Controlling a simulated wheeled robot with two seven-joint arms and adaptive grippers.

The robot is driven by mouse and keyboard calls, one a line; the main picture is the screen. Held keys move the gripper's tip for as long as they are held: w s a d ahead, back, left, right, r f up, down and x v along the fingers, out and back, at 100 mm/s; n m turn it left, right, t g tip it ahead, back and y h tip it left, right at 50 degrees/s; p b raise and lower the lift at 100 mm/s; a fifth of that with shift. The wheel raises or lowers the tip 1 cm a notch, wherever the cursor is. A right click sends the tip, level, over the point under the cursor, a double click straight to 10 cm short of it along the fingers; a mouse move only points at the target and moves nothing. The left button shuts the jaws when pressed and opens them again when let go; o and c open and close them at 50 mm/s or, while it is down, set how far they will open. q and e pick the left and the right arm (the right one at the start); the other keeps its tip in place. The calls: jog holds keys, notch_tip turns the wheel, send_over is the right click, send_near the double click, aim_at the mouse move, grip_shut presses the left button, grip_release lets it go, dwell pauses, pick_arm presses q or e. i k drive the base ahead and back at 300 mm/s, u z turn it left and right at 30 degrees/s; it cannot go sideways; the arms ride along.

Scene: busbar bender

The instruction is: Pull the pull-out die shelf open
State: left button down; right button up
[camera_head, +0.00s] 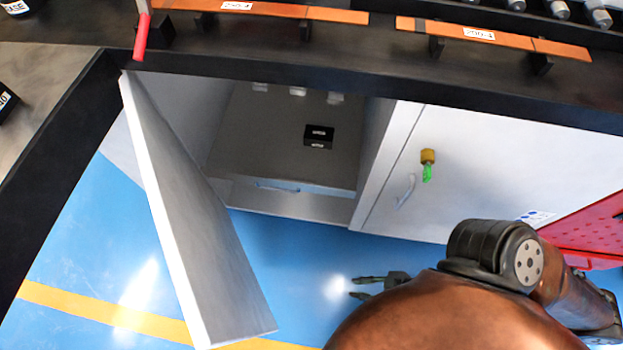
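The pull-out die shelf (245,140) sits inside the open compartment under the bench. Its front panel (318,205) carries a small handle (278,188). A black block (318,136) and several pale round pieces are on the shelf. The left cabinet door (195,215) is swung wide open toward me. My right gripper (354,288) is in front of and below the shelf, apart from its handle. Its two fingers are spread with nothing between them. My arm hides part of the gripper's base. My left gripper is not in view.
The right cabinet door (440,170) is closed, with a handle and a green key in a yellow lock (428,160). A black bench edge (330,85) runs above. Copper bars (490,36) lie on the bench. A red perforated panel (590,232) stands at right.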

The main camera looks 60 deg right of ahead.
aim_at(258, 141)
jog(key=k, duration=0.55)
jog(key=u, duration=1)
jog(key=i, duration=0.75)
jog(key=z, duration=1.7)
